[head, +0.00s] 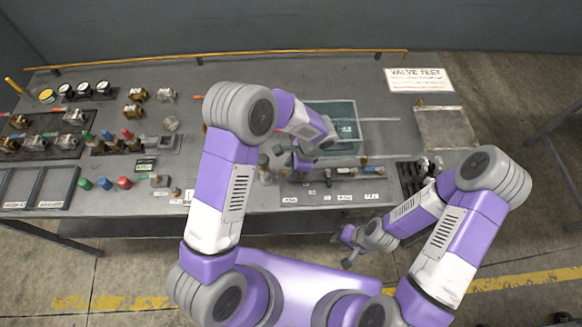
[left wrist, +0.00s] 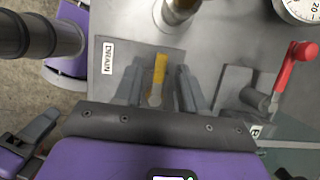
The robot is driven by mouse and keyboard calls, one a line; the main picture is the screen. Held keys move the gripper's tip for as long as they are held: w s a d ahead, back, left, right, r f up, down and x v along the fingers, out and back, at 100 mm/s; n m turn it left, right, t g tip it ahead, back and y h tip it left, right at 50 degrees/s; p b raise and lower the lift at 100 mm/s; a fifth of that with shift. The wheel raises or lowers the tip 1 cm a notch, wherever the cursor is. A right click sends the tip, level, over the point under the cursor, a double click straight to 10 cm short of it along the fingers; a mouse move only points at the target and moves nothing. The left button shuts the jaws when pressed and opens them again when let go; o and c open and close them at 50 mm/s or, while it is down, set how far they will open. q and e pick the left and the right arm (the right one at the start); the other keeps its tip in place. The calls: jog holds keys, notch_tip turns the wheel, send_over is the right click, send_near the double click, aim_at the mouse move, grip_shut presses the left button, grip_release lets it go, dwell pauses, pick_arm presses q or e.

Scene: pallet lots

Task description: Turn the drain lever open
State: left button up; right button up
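The yellow drain lever (left wrist: 158,74) shows in the left wrist view beside a white DRAIN label (left wrist: 108,56) on a dark plate. My left gripper (left wrist: 158,88) is open, with one finger on each side of the lever and a visible gap on both sides. I cannot tell how deep the fingers reach around it. In the head view my left gripper (head: 294,160) is over the table at the front of the teal tank, and my arm hides the lever there. My right gripper (head: 345,248) is open and empty in front of the table edge.
A red lever (left wrist: 292,72) and a gauge (left wrist: 300,8) are to the right of the drain lever in the left wrist view. The teal tank (head: 346,116) stands behind my left gripper. Several valves and fittings fill the table's left side. A VALVE TEST sign (head: 418,80) lies at the back right.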

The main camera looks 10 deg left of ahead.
pick_arm(q)
grip_shut()
jog(key=shift+n, duration=0.3)
jog(key=n, duration=0.2)
jog(key=n+g+b, duration=0.1)
jog(key=shift+s+d+h, duration=0.25)
jog(key=shift+s+h, duration=0.05)
jog(key=shift+s, duration=0.05)
jog(key=n, duration=0.2)
jog(key=n+g, duration=0.1)
jog(key=shift+s+d+n+h+b, duration=0.3)
jog(key=shift+s+h+b, duration=0.05)
jog(key=shift+h, duration=0.05)
jog(key=n, duration=0.1)
jog(key=n+h, duration=0.1)
jog(key=n, duration=0.1)
jog(key=d+n+g+h, duration=0.1)
jog(key=n, duration=0.1)
jog(key=shift+s+d, duration=0.1)
jog(key=shift+s, duration=0.15)
jog(key=n+h, duration=0.1)
jog(key=n, duration=0.2)
jog(key=d+n+h, duration=0.1)
jog(key=n, duration=0.1)
jog(key=shift+d+n, duration=0.15)
jog(key=shift+n, duration=0.25)
